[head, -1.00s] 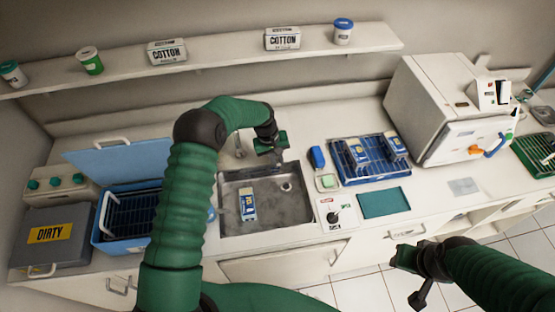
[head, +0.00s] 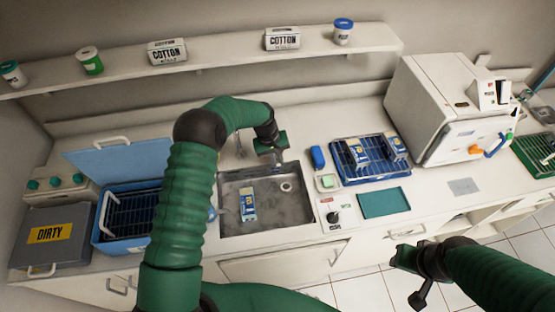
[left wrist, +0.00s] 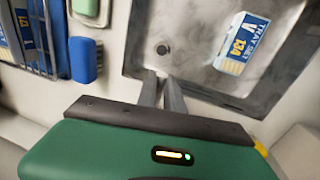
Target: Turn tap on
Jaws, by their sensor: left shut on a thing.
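The sink (head: 290,212) is a grey basin in the counter, with its drain near the back right; it also shows in the left wrist view (left wrist: 195,52). A slim grey tap (head: 239,147) stands behind its back edge. My left gripper (head: 272,158) is at the back edge of the sink, just right of the tap's visible part. Its grey fingers (left wrist: 163,93) are close together and shut on part of the tap, which the gripper hides. I see no running water. My right gripper (head: 408,262) hangs in front of the counter, its jaws unclear.
A blue and white tray-set box (head: 248,206) lies in the sink. A blue rack with boxes (head: 348,176) and a teal mat (head: 384,203) are to the right. An open blue bin (head: 125,247) is left. A shelf (head: 215,61) runs above.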

